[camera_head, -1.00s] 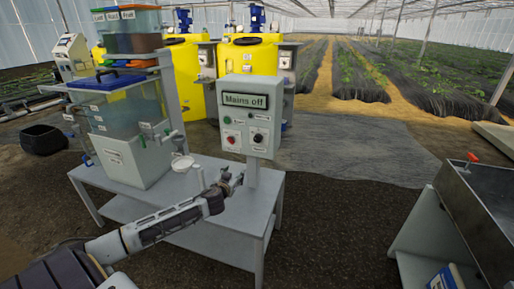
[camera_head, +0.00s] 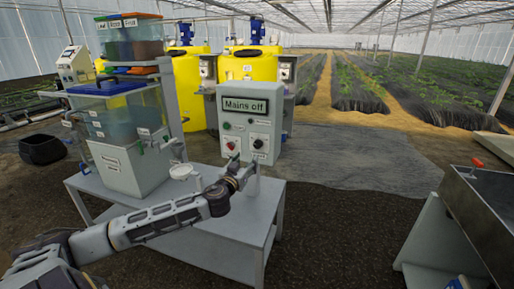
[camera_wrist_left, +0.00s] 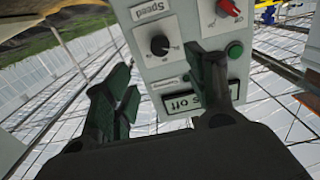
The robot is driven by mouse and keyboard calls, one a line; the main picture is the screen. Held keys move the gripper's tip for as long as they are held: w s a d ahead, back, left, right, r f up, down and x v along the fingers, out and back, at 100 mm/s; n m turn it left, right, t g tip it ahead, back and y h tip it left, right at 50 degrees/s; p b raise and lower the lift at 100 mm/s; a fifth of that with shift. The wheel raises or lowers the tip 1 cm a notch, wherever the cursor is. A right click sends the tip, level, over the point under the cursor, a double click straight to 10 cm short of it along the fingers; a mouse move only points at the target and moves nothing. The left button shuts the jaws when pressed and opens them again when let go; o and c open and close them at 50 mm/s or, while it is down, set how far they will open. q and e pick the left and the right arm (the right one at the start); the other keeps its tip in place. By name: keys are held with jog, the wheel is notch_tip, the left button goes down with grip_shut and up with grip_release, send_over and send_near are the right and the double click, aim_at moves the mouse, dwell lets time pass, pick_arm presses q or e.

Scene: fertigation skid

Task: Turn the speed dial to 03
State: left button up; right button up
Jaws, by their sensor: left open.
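The grey control box (camera_head: 230,165) stands on a post on the table. Its display (camera_head: 246,105) reads "Mains off". The speed dial (camera_head: 258,144) is a black knob at the lower right of the box face. In the left wrist view the box is upside down, and the black dial (camera_wrist_left: 160,46) sits by the "Speed" label, with a pale mark on it; its setting is too small to read. My left gripper (camera_head: 243,166) is below and in front of the dial. In the wrist view its dark green fingers (camera_wrist_left: 166,92) are spread, empty and apart from the dial. My right gripper is out of view.
A red knob (camera_head: 231,146) is left of the dial and a green button (camera_head: 226,125) above that knob. The grey table (camera_head: 215,238) carries tanks with coloured bins (camera_head: 130,42) at left. A metal basin (camera_head: 482,205) stands at right. Open floor lies between them.

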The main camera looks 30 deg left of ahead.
aim_at(257, 146)
pick_arm(q)
jog(key=shift+w, duration=0.15)
jog(key=shift+x, duration=6.75)
jog(key=shift+c, duration=0.3)
jog(key=c, duration=1)
